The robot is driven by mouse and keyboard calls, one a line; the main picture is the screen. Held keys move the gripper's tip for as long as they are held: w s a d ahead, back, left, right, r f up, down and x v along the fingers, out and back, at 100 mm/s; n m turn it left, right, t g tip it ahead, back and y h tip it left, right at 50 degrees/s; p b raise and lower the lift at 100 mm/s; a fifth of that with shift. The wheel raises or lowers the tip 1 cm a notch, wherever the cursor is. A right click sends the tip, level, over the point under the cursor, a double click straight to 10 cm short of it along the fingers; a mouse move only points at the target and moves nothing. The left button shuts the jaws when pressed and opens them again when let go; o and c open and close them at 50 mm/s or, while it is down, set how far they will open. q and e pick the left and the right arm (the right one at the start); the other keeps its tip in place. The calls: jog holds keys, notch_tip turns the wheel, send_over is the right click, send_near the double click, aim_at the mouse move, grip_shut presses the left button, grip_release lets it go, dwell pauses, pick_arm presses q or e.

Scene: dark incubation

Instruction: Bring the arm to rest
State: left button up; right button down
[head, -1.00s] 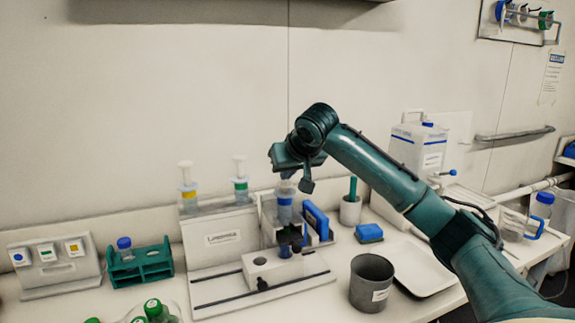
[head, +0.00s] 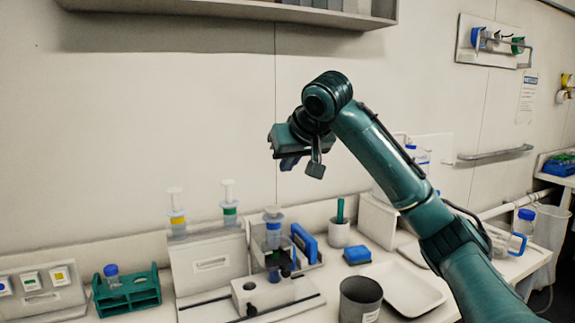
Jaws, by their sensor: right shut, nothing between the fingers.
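My right arm comes in from the lower right, and its gripper (head: 301,163) hangs in the air above the bench, in front of the wall. The gripper is shut with nothing held, its fingers pointing down and partly hidden by its own wrist. Below it, apart from it, stands a syringe with a blue band (head: 273,236) in a white stand (head: 262,292). My left gripper does not show.
A grey beaker (head: 360,300), a white tray (head: 405,288), a blue block (head: 357,256) and a green tube rack (head: 127,293) stand on the bench. Syringes with yellow (head: 177,222) and green (head: 230,212) bands stand at the back. A shelf (head: 240,12) overhangs the wall above.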

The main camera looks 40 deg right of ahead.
jog(key=s+a+f+n+g+y, duration=0.1)
jog(key=s+a+f+n, duration=0.1)
jog(key=a+f, duration=0.5)
jog(key=s+a+f+n, duration=0.1)
jog(key=a+f, duration=0.2)
jog(key=f, duration=0.9)
jog(key=s+a+f+n+g+y, duration=0.1)
jog(key=s+a+f+n, duration=0.1)
jog(key=a+f, duration=0.55)
jog(key=s+a+f+g, duration=0.1)
jog(key=s+f+g, duration=0.1)
jog(key=s+f, duration=0.8)
jog(key=s+f+g, duration=0.1)
jog(key=s+f, duration=0.5)
jog(key=s, duration=0.8)
jog(key=w+a+f+t+y, duration=0.2)
jog(key=w+a+f+t, duration=0.3)
jog(key=f, duration=0.4)
jog(key=shift+w+a+f+t+y, duration=0.2)
jog(key=shift+a+t+y, duration=0.15)
jog(key=shift+t, duration=0.25)
